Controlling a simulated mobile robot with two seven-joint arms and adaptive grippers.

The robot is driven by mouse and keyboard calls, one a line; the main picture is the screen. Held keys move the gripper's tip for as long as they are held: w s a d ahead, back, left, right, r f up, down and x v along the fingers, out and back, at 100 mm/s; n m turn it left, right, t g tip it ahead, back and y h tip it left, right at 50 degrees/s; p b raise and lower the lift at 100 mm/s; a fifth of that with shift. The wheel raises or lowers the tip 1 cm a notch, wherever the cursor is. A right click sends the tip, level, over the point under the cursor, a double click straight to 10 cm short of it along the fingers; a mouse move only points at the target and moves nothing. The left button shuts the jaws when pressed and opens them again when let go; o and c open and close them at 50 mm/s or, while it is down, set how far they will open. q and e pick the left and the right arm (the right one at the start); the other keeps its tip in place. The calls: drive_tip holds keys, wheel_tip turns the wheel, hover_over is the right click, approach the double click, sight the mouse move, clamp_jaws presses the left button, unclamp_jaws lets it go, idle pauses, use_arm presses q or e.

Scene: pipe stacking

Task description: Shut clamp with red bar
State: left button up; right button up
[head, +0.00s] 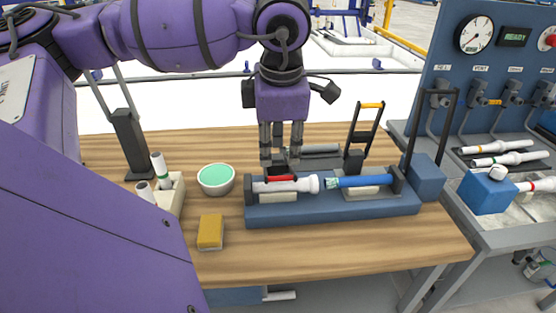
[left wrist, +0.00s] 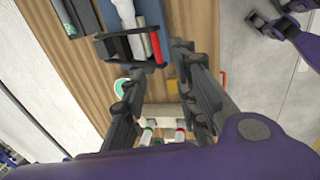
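The clamp's red bar (head: 281,178) lies low across the top of the white pipe (head: 300,186) on the blue fixture (head: 335,208). In the left wrist view the red bar (left wrist: 156,47) sits at the side of the clamp's dark frame (left wrist: 128,46). My left gripper (head: 281,162) points down just above and behind the red bar. Its two fingers are apart, with nothing seen between them, and they also show apart in the left wrist view (left wrist: 158,62). Whether a fingertip touches the clamp I cannot tell.
A blue pipe (head: 360,181) lies at the fixture's right. A clamp with an orange bar (head: 372,105) stands upright behind. A bowl (head: 216,179), a yellow sponge (head: 210,231) and a pipe holder (head: 170,192) stand left. The front of the wooden table (head: 330,250) is clear.

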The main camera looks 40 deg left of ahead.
use_arm(q)
drive_tip(key=shift+v, duration=1.75)
drive_tip(key=shift+a, duration=0.1)
drive_tip(key=shift+c, duration=0.4)
drive_tip(key=shift+w+r, duration=0.1)
drive_tip(key=shift+r, duration=0.05)
drive_tip(key=shift+c, duration=1.3)
drive_tip(key=shift+m+h, duration=0.8)
drive_tip(key=shift+h, duration=0.1)
drive_tip(key=w, duration=0.1)
drive_tip(key=w+r, duration=0.2)
drive_tip(key=shift+w+a+p, duration=0.25)
drive_tip(key=shift+w+p, duration=0.05)
drive_tip(key=shift+w, duration=0.05)
clamp_jaws()
drive_tip(key=w+a+m+g+h, duration=0.15)
drive_tip(key=a+m+g, duration=0.3)
drive_tip(key=m, duration=1.15)
wheel_tip(320, 180, down, 13)
drive_tip(key=s+d+t+p, duration=0.1)
drive_tip(key=s+p, duration=0.1)
drive_tip(key=shift+d+f+h, duration=0.2)
drive_tip(key=shift+d+h, duration=0.1)
drive_tip(key=shift+h, duration=0.15)
